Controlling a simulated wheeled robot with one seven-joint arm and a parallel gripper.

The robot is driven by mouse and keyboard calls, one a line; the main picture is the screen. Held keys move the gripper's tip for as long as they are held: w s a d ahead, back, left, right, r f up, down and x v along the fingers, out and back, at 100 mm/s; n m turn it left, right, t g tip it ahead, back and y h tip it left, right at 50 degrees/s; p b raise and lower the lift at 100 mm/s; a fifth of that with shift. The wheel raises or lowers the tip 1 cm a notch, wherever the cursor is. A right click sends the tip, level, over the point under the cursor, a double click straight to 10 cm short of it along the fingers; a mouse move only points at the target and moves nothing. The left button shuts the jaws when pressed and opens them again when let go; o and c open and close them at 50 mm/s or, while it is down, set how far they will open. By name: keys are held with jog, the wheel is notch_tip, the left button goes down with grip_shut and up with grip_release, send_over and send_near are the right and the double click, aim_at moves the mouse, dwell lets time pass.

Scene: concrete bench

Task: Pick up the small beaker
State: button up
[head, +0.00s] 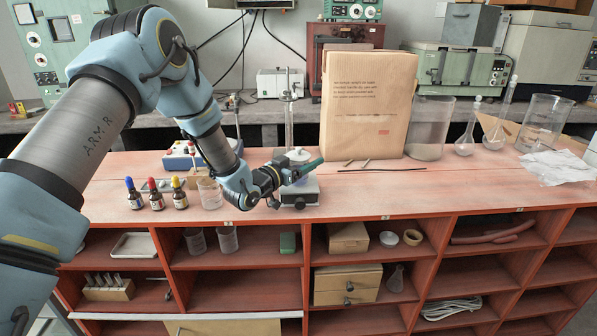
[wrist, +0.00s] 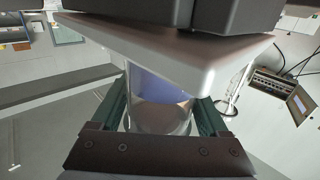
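A small clear beaker with blue contents (head: 297,155) stands on the stirrer (head: 299,196) on the bench, partly hidden by my gripper (head: 300,171). In the wrist view the beaker (wrist: 160,116) lies between the two green fingers of my gripper (wrist: 161,100). The fingers are very close to its walls on both sides. I cannot tell whether they press on the glass. The beaker's base seems to be at the pale plate (wrist: 150,48). Another clear, empty beaker (head: 209,193) stands on the bench to the left of my gripper.
Three dropper bottles (head: 156,194) stand at the bench's left front. A glass cylinder on a stand (head: 289,120) is just behind the stirrer. A paper bag (head: 367,105) and a large glass jar (head: 431,128) stand to the right. The right front bench top is clear.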

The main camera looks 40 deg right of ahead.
jog(key=c, duration=1)
jog(key=shift+c, duration=0.2)
jog(key=shift+r, duration=0.2)
